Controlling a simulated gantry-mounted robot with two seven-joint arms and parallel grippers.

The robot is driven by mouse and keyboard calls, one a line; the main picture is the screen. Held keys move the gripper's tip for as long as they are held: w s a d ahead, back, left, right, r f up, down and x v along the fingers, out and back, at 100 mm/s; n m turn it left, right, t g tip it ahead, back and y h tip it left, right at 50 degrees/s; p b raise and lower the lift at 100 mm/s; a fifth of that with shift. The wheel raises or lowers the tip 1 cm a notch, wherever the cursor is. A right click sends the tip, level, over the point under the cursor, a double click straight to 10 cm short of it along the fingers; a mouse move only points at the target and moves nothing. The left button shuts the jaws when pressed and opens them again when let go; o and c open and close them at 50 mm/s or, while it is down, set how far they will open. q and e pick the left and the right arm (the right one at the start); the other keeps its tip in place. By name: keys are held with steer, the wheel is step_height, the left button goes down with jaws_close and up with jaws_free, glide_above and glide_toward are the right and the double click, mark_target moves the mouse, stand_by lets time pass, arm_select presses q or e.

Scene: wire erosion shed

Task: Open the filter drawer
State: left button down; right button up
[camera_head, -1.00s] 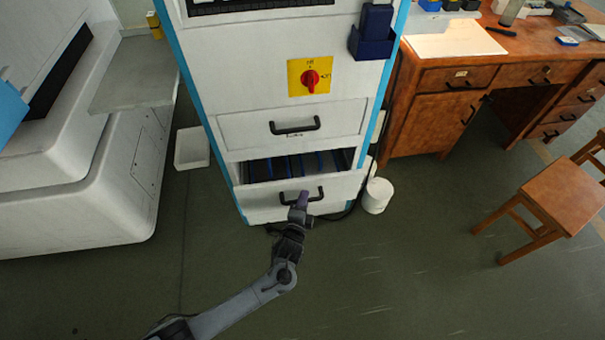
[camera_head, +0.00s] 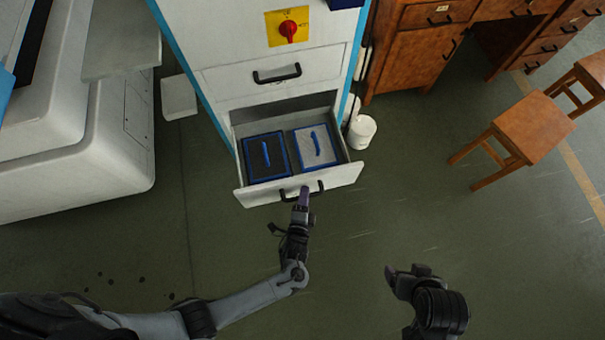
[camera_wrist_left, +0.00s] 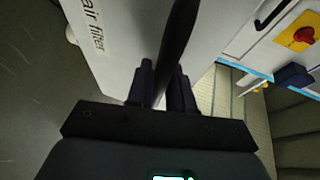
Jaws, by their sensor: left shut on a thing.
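The filter drawer (camera_head: 332,180) is the lower drawer of the white cabinet, and it stands well out. Inside lie a dark filter (camera_head: 266,157) and a pale filter (camera_head: 316,148), both with blue frames and blue handles. My left gripper (camera_head: 303,194) is shut on the black bar handle (camera_head: 318,187) of the drawer front. In the left wrist view the handle (camera_wrist_left: 177,45) runs between the two fingers (camera_wrist_left: 162,85), beside a white front with a label partly reading "air filter". My right gripper (camera_head: 407,270) is away from the cabinet over the floor; its jaws are unclear.
A closed upper drawer (camera_head: 275,77) and a red switch (camera_head: 289,30) are above. A white bucket (camera_head: 361,132) stands right of the drawer. A wooden stool (camera_head: 530,128) and desk are further right, a white machine (camera_head: 100,150) left. The floor before the drawer is clear.

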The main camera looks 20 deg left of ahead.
stand_by(0.4)
arm_select(q)
steer(key=c, duration=1.1)
jaws_free()
steer(key=shift+s, duration=0.1)
steer(key=p+v, duration=0.3)
steer(key=v, duration=0.7)
steer(key=shift+s, duration=0.35)
steer(key=shift+s+d+r, duration=0.1)
steer(key=shift+d, duration=0.05)
